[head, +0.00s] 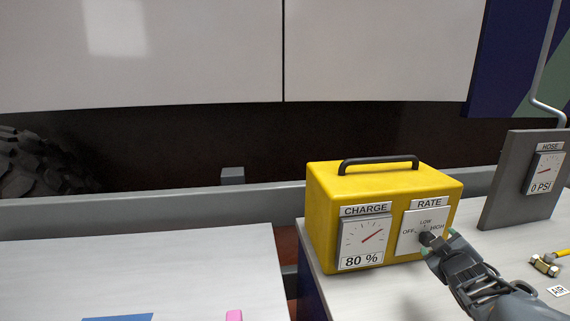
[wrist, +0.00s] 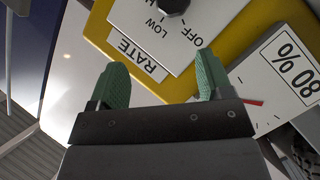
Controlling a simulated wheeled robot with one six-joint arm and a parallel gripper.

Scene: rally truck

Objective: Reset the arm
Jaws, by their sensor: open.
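My gripper (head: 441,249) is in front of the yellow charger box (head: 383,184), close to its RATE knob (head: 427,238). In the wrist view, my gripper (wrist: 162,84) has its two green fingertips spread apart with nothing between them. The black knob (wrist: 174,5) shows at the top edge there, beyond the fingertips. The knob sits on the white RATE plate (wrist: 165,38), marked OFF, LOW and HIGH. Its pointer direction is hard to tell. The CHARGE dial (head: 365,240) reads 80 %.
A grey panel (head: 505,180) with a HOSE gauge reading 0 PSI stands right of the box. A brass-and-yellow fitting (head: 546,264) and an AIR tag (head: 558,291) lie near it. The left worktop (head: 140,270) is mostly clear, with a pink item (head: 234,316) at its front.

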